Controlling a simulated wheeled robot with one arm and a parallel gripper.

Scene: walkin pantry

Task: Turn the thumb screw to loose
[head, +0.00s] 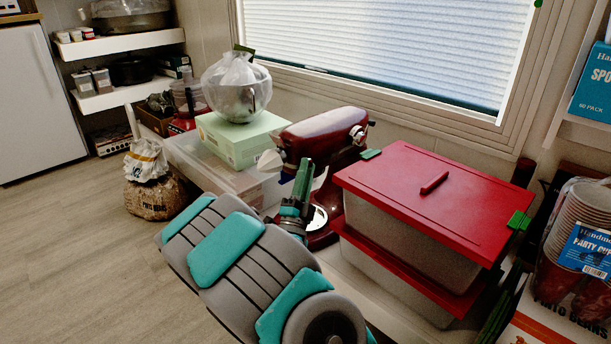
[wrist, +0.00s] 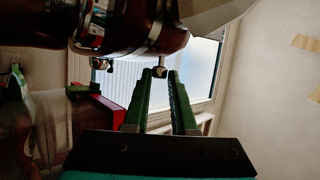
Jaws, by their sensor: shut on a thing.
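The dark red stand mixer (head: 322,132) stands on the low surface in the middle of the head view. Its shiny head (wrist: 120,30) fills the upper left of the wrist view. A small metal thumb screw (wrist: 160,72) sticks out below the mixer head. My gripper (wrist: 160,76) has its two green fingers on either side of the screw, shut on it at the tips. In the head view my gripper (head: 304,172) reaches the near side of the mixer. The screw itself is hidden there, and its setting cannot be told.
Two stacked bins with a red lid (head: 430,195) stand close right of the mixer. A pale green box (head: 240,137) with a bagged bowl (head: 236,88) on it is to the left. Party cups (head: 581,232) stand at far right. The floor at left is mostly clear.

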